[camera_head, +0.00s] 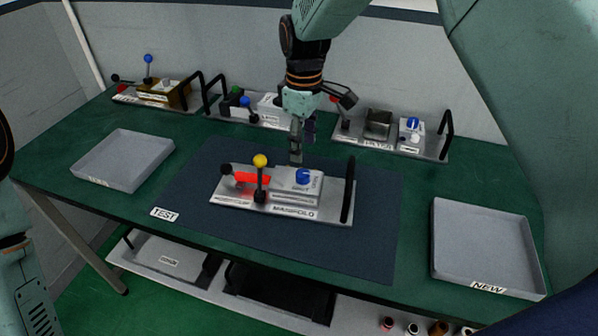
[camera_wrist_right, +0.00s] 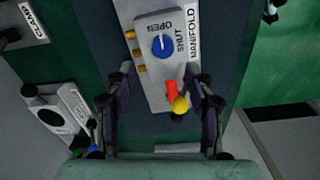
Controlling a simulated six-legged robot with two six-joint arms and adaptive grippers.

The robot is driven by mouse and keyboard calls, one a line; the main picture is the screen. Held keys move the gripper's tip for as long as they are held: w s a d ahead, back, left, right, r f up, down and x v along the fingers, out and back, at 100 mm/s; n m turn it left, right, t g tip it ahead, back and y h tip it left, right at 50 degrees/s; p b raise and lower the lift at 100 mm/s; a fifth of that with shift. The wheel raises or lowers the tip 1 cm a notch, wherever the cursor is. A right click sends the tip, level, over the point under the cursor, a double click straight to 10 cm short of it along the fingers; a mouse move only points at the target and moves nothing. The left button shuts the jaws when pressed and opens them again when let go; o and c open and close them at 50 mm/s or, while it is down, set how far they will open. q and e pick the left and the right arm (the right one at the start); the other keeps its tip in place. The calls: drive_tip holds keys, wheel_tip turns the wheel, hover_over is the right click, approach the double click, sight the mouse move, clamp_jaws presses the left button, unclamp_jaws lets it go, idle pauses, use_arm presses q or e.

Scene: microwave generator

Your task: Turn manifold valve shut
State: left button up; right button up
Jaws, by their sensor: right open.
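The manifold module (camera_head: 230,200) is a silver plate on the dark mat in the middle of the bench. Its valve is a blue knob (camera_head: 302,177) on a grey block; it also shows in the right wrist view (camera_wrist_right: 162,46) beside the words OPEN and SHUT, its white mark seeming to point toward OPEN. A lever with a yellow ball (camera_head: 260,160) and a red part (camera_head: 252,179) stands left of the block. My right gripper (camera_head: 296,157) points down, just behind and above the block. In the wrist view its fingers are apart with nothing gripped. My left gripper is out of view.
A black handle (camera_head: 348,190) rises at the module's right end. Grey trays stand at left (camera_head: 122,160) and right, the latter marked NEW (camera_head: 487,245). Several other modules line the wall, including one marked FILTER (camera_head: 378,145). The mat in front of the manifold is clear.

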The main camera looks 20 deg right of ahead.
sight(304, 172)
drive_tip(key=shift+w+d+f, duration=0.1)
drive_tip(key=shift+d+f, duration=0.15)
drive_tip(key=shift+f, duration=0.45)
drive_tip(key=f, duration=0.1)
drive_tip(key=s+a+f, duration=0.1)
drive_tip(key=f, duration=0.1)
drive_tip(key=shift+s+a+f, duration=0.1)
drive_tip(key=shift+s, duration=0.05)
drive_tip(key=f, duration=0.2)
drive_tip(key=d+f, duration=0.1)
drive_tip(key=shift+w+f, duration=0.1)
drive_tip(key=shift+w, duration=0.3)
drive_tip(key=shift+s+a+r, duration=0.25)
drive_tip(key=shift+s+a, duration=0.05)
drive_tip(key=shift+a, duration=0.05)
drive_tip(key=shift+c, duration=0.9)
drive_tip(key=shift+w+d+f, duration=0.2)
drive_tip(key=shift+w+d, duration=0.05)
drive_tip(key=c, duration=0.5)
drive_tip(key=shift+s+a+r, duration=0.1)
drive_tip(key=shift+a+r, duration=0.05)
drive_tip(key=shift+a, duration=0.05)
clamp_jaws()
drive_tip(key=shift+p, duration=0.3)
